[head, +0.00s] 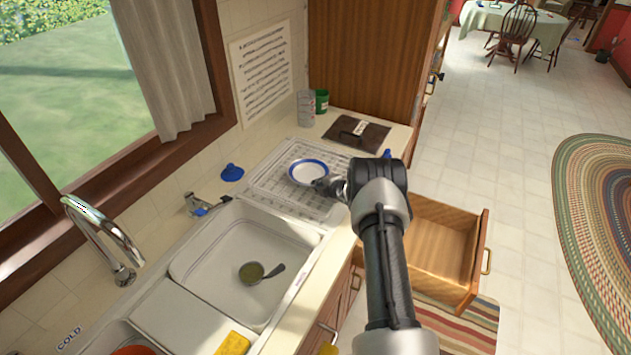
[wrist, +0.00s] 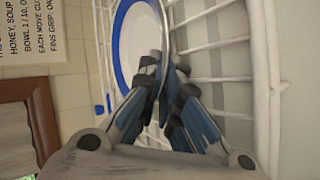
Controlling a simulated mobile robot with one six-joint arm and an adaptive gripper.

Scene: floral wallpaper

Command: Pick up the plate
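The plate (head: 307,173) is white with a blue rim, at the dish rack on the counter in the head view. In the wrist view the plate (wrist: 138,45) fills the upper middle, with its near edge running down between the fingers. My gripper (head: 322,184) is at the plate's near right edge; in the wrist view my gripper (wrist: 167,75) has its blue-grey fingers closed together on that edge. Whether the plate touches the rack cannot be told.
The white wire dish rack (head: 265,184) stands beside the sink (head: 210,248), which holds a ladle (head: 253,272). A green cup (head: 322,100), a clear glass (head: 306,108) and a dark board (head: 345,130) are behind. An open drawer (head: 440,240) juts out below my arm.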

